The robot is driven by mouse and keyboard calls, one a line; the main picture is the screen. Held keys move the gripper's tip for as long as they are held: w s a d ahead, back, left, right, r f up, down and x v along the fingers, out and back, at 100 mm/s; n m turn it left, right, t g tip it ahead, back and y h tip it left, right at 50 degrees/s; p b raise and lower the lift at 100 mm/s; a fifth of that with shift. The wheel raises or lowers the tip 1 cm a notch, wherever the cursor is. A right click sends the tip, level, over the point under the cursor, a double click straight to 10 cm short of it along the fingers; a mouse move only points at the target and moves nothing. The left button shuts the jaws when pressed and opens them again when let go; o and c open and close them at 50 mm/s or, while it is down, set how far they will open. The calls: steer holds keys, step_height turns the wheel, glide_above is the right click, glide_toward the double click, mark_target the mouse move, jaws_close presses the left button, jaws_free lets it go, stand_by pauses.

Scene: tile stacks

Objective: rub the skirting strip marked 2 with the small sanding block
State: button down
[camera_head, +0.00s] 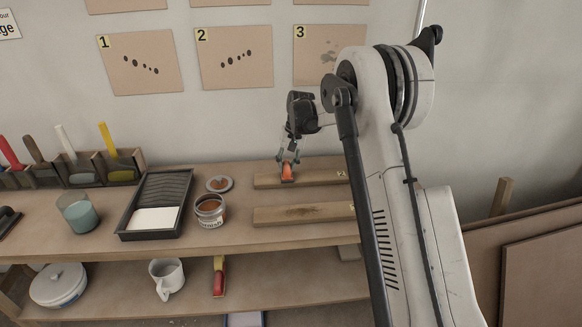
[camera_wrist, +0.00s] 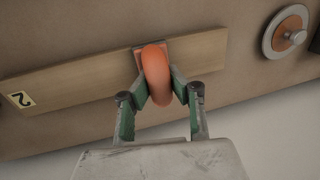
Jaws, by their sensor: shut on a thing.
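My gripper (camera_wrist: 157,95) is shut on the sanding block (camera_wrist: 156,72), which has a rounded orange grip. In the wrist view the block's base meets the wooden skirting strip marked 2 (camera_wrist: 80,82), a little right of the strip's middle. The label 2 (camera_wrist: 20,99) is at the strip's left end there. In the head view the orange block (camera_head: 287,171) is on the far strip (camera_head: 318,178), near its left part, with my gripper (camera_head: 288,160) above it. Whether the block presses on the strip cannot be told.
Bare bench lies between the strips. Picture cards hang on the wall behind.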

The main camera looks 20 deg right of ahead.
steer(key=shift+w+a, duration=0.2)
steer(key=shift+a, duration=0.75)
steer(key=shift+w+a, duration=0.15)
steer(key=shift+a, duration=0.75)
steer(key=shift+s+d+b, duration=0.15)
steer(key=shift+s+d, duration=0.3)
steer(key=shift+d, duration=1.85)
steer(key=shift+s+d+b, duration=0.2)
steer(key=shift+s+d, duration=0.25)
steer(key=shift+d, duration=1.9)
steer(key=shift+s+d+b, duration=0.15)
steer(key=shift+s+d, duration=0.3)
steer(key=shift+d, duration=1.85)
steer(key=shift+r, duration=0.1)
step_height(320, 180, up, 7)
steer(key=p, duration=0.3)
steer(key=shift+a, duration=0.1)
